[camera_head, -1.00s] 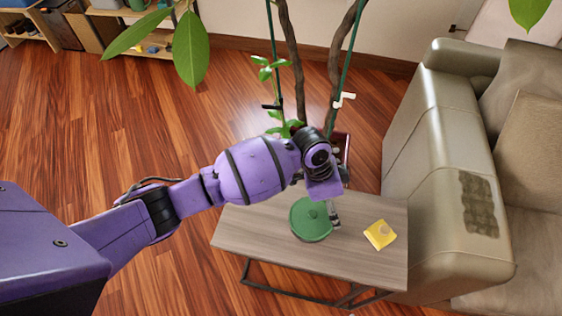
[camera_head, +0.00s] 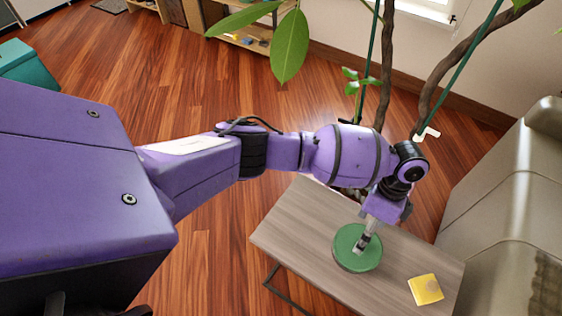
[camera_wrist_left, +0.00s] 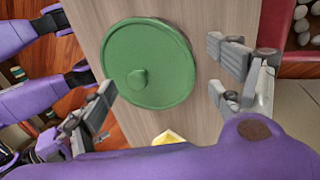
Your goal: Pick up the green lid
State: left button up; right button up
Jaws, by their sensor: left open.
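The round green lid (camera_head: 350,256) lies flat on the small wooden table (camera_head: 300,220). In the left wrist view the lid (camera_wrist_left: 165,62) shows a small round knob off its centre. My left gripper (camera_head: 363,248) points down over the lid in the head view and hides part of it. In the left wrist view my left gripper (camera_wrist_left: 165,95) is open and empty, with its fingers on either side of the lid's lower part. I cannot tell its height above the lid. My right gripper is not in view.
A yellow object (camera_head: 425,290) lies on the table to the right of the lid. A beige sofa (camera_head: 505,215) stands right of the table. A plant with thick stems (camera_head: 388,75) rises behind it. Wooden floor (camera_head: 225,90) is clear to the left.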

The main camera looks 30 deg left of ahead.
pick_arm(q)
jog(key=shift+s+f, duration=0.1)
jog(key=shift+f, duration=0.15)
jog(key=shift+r, duration=0.1)
jog(key=c, duration=1.1)
jog(key=shift+r, duration=0.1)
